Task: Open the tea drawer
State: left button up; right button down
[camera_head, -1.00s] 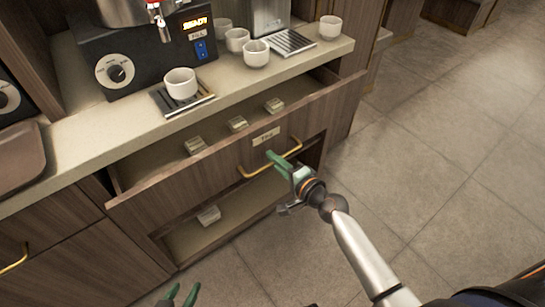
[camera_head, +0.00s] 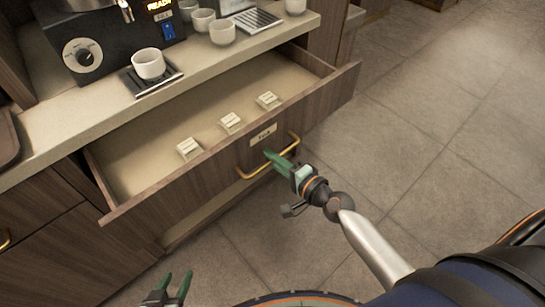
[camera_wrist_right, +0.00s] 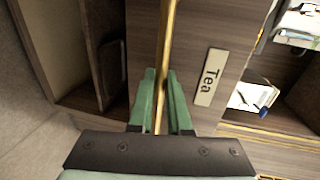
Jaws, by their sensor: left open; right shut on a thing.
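The tea drawer (camera_head: 215,170) stands well out from the counter, with its inside showing from above. Its front carries a label (camera_head: 263,134) that reads "Tea" in the right wrist view (camera_wrist_right: 210,77). A brass bar handle (camera_head: 247,174) is fixed to the front. My right gripper (camera_head: 272,162) is at the handle; in the right wrist view its green fingers (camera_wrist_right: 160,105) are shut on the brass bar (camera_wrist_right: 166,50). My left gripper (camera_head: 175,288) is open and empty, low at the bottom edge of the head view, apart from the drawer.
Three small packets (camera_head: 230,123) lie in the drawer. The counter (camera_head: 100,115) above holds a machine (camera_head: 100,45), a white cup (camera_head: 148,63) on a drip tray and several more cups (camera_head: 222,32). The tiled floor (camera_head: 430,130) at right is clear.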

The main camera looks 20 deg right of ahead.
jog(key=c, duration=0.9)
grip_release()
jog(key=shift+o, duration=0.2)
jog(key=b+v, duration=0.1)
jog(key=v, duration=1.1)
jog(key=shift+s+b, duration=0.25)
jog(key=shift+b, duration=0.05)
